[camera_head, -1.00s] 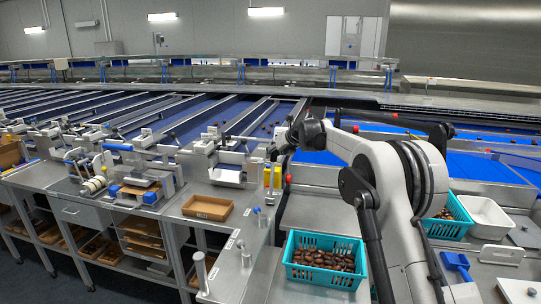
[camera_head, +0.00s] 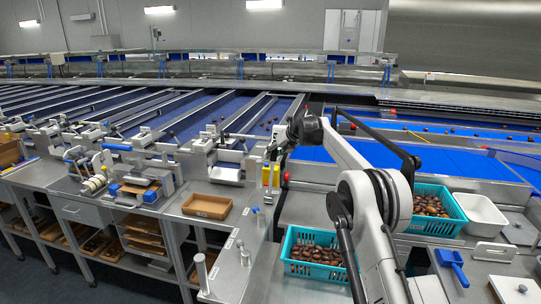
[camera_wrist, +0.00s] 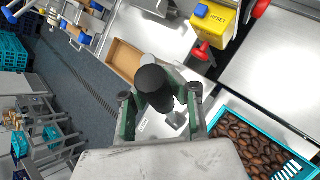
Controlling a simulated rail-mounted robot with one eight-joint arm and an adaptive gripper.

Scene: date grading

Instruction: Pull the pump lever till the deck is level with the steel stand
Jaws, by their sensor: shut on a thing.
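In the wrist view, a black round knob (camera_wrist: 153,79), which looks like the end of the pump lever, sits between the two fingers of my gripper (camera_wrist: 160,103). The gripper is shut on it. The lever's shaft is mostly hidden behind the knob and fingers. In the head view my gripper (camera_head: 272,151) is small and dark, above the bench near the yellow posts; the lever cannot be made out there. I cannot pick out the deck or the steel stand for certain, so their relative heights cannot be told.
A yellow RESET box (camera_wrist: 212,17) with red knobs is near the gripper. A brown tray (camera_head: 228,211) lies on the bench to the left. A teal crate of dates (camera_head: 322,281) stands in front, another teal crate (camera_head: 463,228) and a white tub (camera_head: 496,228) to the right.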

